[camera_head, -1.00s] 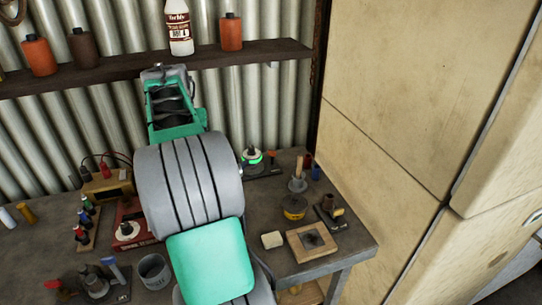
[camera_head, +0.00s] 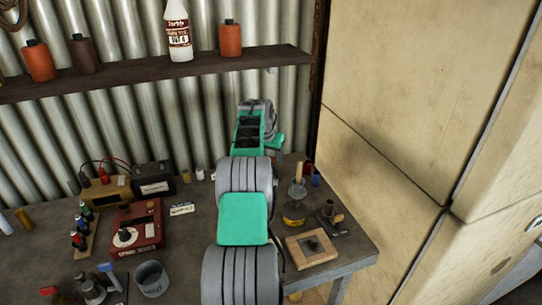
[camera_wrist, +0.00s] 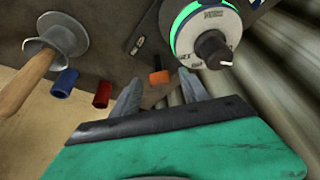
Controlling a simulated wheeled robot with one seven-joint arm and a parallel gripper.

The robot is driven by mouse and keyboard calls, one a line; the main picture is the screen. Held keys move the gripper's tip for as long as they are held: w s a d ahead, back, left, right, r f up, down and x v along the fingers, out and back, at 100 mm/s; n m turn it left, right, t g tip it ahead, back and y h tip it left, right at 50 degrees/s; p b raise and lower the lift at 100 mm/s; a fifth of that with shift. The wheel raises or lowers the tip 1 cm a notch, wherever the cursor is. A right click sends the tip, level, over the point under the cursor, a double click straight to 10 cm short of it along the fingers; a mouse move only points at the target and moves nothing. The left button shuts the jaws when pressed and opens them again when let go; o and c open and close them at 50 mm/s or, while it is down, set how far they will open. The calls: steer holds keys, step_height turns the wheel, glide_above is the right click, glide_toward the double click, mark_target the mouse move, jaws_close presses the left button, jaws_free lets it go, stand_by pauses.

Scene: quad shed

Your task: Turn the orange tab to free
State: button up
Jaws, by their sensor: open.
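The orange tab (camera_wrist: 160,77), a small orange block with a dark end, shows in the wrist view beside a dark base plate. A round dial (camera_wrist: 205,30) with a green lit ring and a dark centre knob sits on that plate. My gripper (camera_wrist: 158,80) is open, with one finger on each side of the tab in the picture. I cannot tell how far the fingertips are from it. In the head view my arm hides the dial and the tab, and the fingers do not show.
A wooden-handled tool (camera_wrist: 22,85) on a round metal base, a blue cylinder (camera_wrist: 64,82) and a red cylinder (camera_wrist: 102,95) stand left of the fingers. The corrugated wall is close on the right. A yellow tin (camera_head: 294,213) and a wooden frame (camera_head: 312,248) sit nearer the bench edge.

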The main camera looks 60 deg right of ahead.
steer(key=shift+c, duration=0.4)
jaws_close()
steer(key=shift+n, duration=0.3)
steer(key=shift+s+n+t+b, duration=0.1)
steer(key=shift+n+t+b, duration=0.2)
steer(key=shift+n+b, duration=0.2)
steer(key=shift+d+r+n+t, duration=0.1)
steer(key=shift+n+t, duration=0.4)
steer(key=shift+n, duration=0.7)
steer(key=n+p, duration=0.2)
steer(key=shift+s+r+n+t+y, duration=0.1)
steer(key=shift+n+t+y, duration=0.3)
steer(key=shift+n+p, duration=0.35)
steer(key=shift+n, duration=0.15)
steer(key=shift+t, duration=0.3)
